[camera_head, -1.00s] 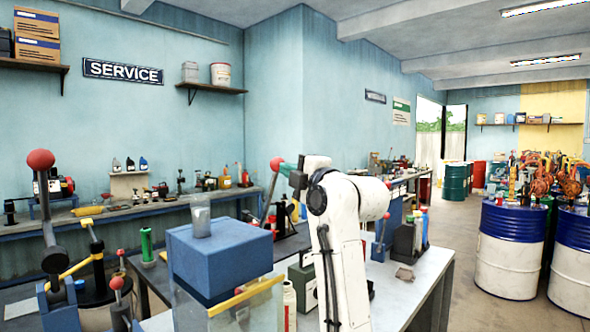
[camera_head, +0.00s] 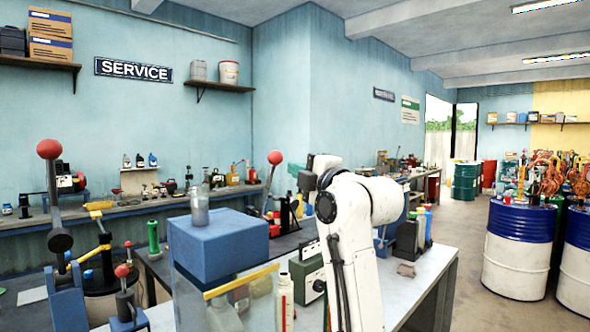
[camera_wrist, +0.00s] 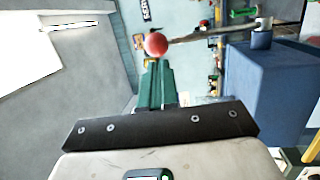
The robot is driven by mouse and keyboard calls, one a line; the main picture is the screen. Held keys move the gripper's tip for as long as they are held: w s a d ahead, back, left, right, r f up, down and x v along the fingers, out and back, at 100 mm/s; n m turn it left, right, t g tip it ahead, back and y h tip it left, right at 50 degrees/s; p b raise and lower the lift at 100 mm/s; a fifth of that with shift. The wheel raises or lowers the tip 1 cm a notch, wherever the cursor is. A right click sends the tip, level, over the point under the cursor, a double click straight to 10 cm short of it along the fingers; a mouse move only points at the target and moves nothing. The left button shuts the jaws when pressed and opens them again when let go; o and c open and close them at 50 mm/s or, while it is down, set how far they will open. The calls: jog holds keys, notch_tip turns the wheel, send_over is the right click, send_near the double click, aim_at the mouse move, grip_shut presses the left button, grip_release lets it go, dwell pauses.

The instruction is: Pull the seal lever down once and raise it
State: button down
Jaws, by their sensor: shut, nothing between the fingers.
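A lever with a red ball knob (camera_head: 275,157) stands raised behind the blue block, its thin rod slanting down to the left. In the wrist view the red ball (camera_wrist: 156,44) is just beyond my fingertips, with its grey rod running right toward the blue block. My gripper (camera_wrist: 157,70) has green fingers shut together and empty. The lever's foot is hidden behind the block.
A larger red-knobbed lever (camera_head: 49,149) and a small one (camera_head: 122,271) stand at left. A green box (camera_head: 306,280) and bottles crowd the bench near my arm.

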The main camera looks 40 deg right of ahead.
jog(key=b+v, duration=0.2)
jog(key=v, duration=0.6)
jog(key=shift+s, duration=0.3)
jog(key=shift+f, duration=0.1)
jog(key=s+a+f+m+g+y, duration=0.1)
jog(key=a+f+m+g, duration=0.2)
jog(key=f, duration=0.9)
jog(key=s+a+f+m+g, duration=0.1)
jog(key=a+f+m+g, duration=0.2)
jog(key=f, duration=0.9)
jog(key=a+f+m+g+y, duration=0.15)
jog(key=a+f, duration=0.25)
jog(key=f, duration=0.9)
jog(key=s+a+f+m+g, duration=0.3)
jog(key=s+f, duration=0.4)
jog(key=f, duration=0.1)
jog(key=s+a+f+m+g, duration=0.2)
jog(key=s+a+f+g, duration=0.15)
jog(key=s+f, duration=0.45)
jog(key=s+a+f+m+g, duration=0.1)
jog(key=s+f+m+g, duration=0.1)
jog(key=s+f, duration=0.2)
jog(key=s+f+m+g, duration=0.1)
jog(key=s+f, duration=0.3)
jog(key=s, duration=0.6)
jog(key=shift+s+a+f+m+g, duration=0.25)
jog(key=shift+a+m+g, duration=0.1)
jog(key=shift+g, duration=0.45)
